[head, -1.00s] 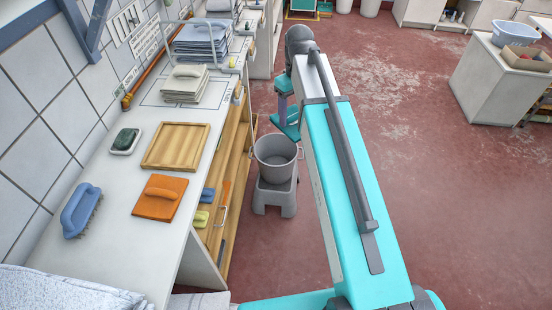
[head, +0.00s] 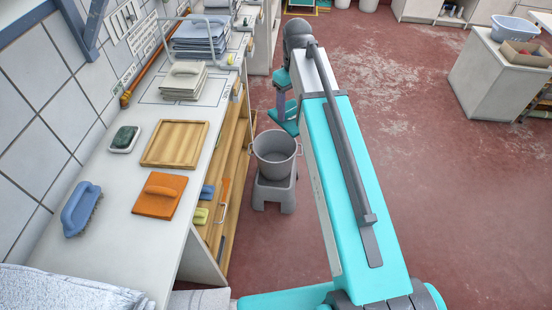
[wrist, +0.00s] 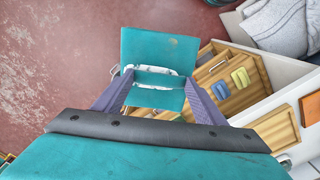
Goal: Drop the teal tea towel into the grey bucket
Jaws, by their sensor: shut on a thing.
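The teal tea towel (wrist: 158,48) is held between the purple fingers of my gripper (wrist: 158,78) in the wrist view. A white, creased band crosses it at the fingertips. In the head view the towel (head: 287,122) hangs under my gripper (head: 281,103), just beyond the bucket and partly hidden by my arm. The grey bucket (head: 274,170) has side handles, stands upright and looks empty in the part I see. The towel is apart from it, and the bucket does not show in the wrist view.
The bucket stands on a grey stool (head: 274,196) beside the white counter (head: 110,215). On the counter are a wooden tray (head: 175,145), an orange board (head: 160,195), a blue brush (head: 80,210) and stacks of folded cloth.

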